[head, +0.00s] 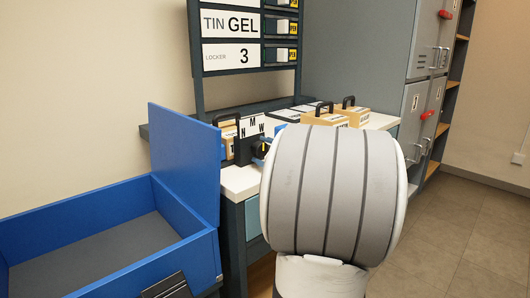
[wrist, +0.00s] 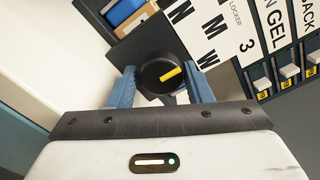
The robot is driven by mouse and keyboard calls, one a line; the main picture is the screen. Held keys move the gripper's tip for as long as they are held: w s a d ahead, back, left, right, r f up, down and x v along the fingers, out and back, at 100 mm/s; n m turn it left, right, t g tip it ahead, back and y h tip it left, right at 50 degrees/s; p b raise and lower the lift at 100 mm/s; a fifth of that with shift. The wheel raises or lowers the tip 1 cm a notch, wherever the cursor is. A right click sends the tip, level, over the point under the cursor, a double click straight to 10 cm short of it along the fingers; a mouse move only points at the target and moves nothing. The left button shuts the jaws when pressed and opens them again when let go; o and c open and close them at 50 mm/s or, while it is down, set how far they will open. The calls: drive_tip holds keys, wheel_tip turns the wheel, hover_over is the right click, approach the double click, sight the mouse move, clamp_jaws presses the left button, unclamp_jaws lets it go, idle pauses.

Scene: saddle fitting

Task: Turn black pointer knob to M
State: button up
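The black pointer knob (wrist: 154,76) is round with a yellow pointer mark. It sits on a dark-framed panel with a white plate (wrist: 198,38) lettered N, M and W. In the wrist view the yellow mark points right, roughly toward the W and not at the M. My gripper (wrist: 161,84) has blue fingers, one on each side of the knob, with narrow gaps seeming to show; contact cannot be made out. In the head view the knob (head: 261,148) shows partly beside my arm, which hides most of the gripper.
A blue open box (head: 186,208) with a raised side stands at left. Wooden cases with black handles (head: 350,110) sit on the white bench behind. A sign rack (head: 232,54) rises behind the panel. Grey lockers (head: 416,108) stand at right; floor there is clear.

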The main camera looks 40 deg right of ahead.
drive_tip(key=shift+o, duration=1.4)
drive_tip(key=s+p, duration=0.2)
drive_tip(key=s, duration=0.5)
drive_tip(key=shift+s+d, duration=0.3)
drive_tip(key=shift+s, duration=0.1)
